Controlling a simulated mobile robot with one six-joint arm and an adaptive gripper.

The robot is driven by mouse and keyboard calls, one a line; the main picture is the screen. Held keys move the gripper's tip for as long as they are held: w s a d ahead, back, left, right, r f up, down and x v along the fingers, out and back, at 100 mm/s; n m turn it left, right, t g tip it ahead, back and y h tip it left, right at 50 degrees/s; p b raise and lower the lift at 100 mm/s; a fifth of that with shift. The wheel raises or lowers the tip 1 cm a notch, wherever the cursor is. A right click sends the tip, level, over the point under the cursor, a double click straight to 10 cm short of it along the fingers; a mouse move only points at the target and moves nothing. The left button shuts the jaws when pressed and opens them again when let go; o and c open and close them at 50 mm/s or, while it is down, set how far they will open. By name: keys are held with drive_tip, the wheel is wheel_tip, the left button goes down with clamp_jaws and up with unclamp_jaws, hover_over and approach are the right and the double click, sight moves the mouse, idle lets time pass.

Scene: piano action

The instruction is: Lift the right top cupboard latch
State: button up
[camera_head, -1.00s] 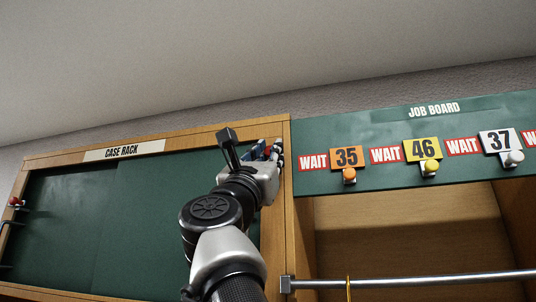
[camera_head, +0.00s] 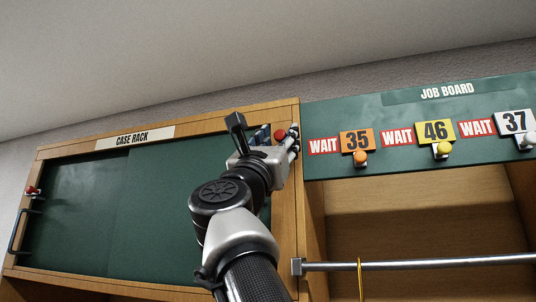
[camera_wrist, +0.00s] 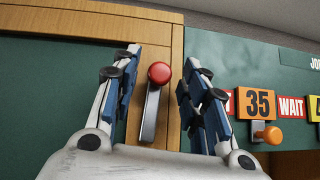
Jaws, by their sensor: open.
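The right top cupboard latch is a red ball knob (camera_wrist: 159,73) on a grey metal lever (camera_wrist: 151,112), on the wooden frame's right upright. The lever leans slightly, with the knob at its upper end. In the head view the red knob (camera_head: 280,134) shows near the cupboard's top right corner. My gripper (camera_wrist: 164,72) is open, one finger on either side of the knob, with visible gaps in the wrist view. The gripper (camera_head: 279,138) also shows in the head view. I cannot tell how deep the fingers reach.
The green cupboard door (camera_head: 80,220) sits left, under the CASE RACK label (camera_head: 135,138). Another red-knobbed latch (camera_head: 32,190) is at its far left. The job board (camera_head: 400,110) with numbered tags and coloured knobs is close on the right. A metal rail (camera_head: 420,262) runs below it.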

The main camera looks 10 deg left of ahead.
drive_tip(key=v, duration=1.1)
drive_tip(key=shift+s+f, duration=0.25)
idle(0.3)
